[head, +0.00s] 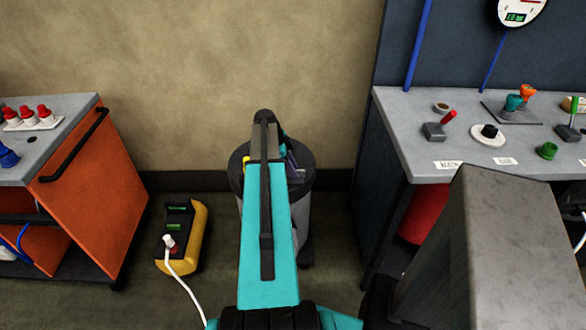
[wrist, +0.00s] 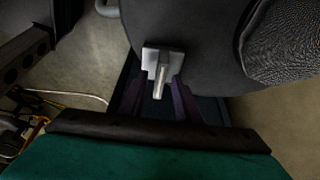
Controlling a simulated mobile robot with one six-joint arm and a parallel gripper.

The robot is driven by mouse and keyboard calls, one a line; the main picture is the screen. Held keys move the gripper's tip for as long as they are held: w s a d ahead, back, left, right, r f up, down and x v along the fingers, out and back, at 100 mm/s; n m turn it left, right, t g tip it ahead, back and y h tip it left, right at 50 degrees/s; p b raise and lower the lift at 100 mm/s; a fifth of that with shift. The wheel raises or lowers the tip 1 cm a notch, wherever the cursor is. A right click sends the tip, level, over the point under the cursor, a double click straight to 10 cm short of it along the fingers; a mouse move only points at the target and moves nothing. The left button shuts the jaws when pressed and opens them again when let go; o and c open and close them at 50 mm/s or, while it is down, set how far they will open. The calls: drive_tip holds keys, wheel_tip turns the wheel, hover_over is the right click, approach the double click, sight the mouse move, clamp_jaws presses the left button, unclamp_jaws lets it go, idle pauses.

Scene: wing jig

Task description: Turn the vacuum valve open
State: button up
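Several small controls stand on the grey bench at the right of the head view: a red lever on a grey block (head: 435,131), a black knob on a white disc (head: 489,133), teal and orange handles (head: 519,97) on a dark plate, and a green knob (head: 547,150). Their labels are too small to read, so I cannot tell which is the vacuum valve. My gripper (wrist: 161,82) is low beside a large grey rounded body (wrist: 205,45), away from the bench controls. A pale metal piece lies between its dark fingers; I cannot tell whether they grip it.
The grey bench (head: 425,150) carries a dark back panel (head: 450,55) with a round gauge (head: 519,12) above. An orange cabinet (head: 95,190) stands at the left. A yellow device (head: 190,240) with a white cable lies on the floor. A grey bin-like cylinder (head: 307,205) stands behind my arm.

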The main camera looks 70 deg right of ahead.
drive_tip(key=shift+s+f, duration=0.1)
drive_tip(key=shift+f, duration=0.15)
clamp_jaws()
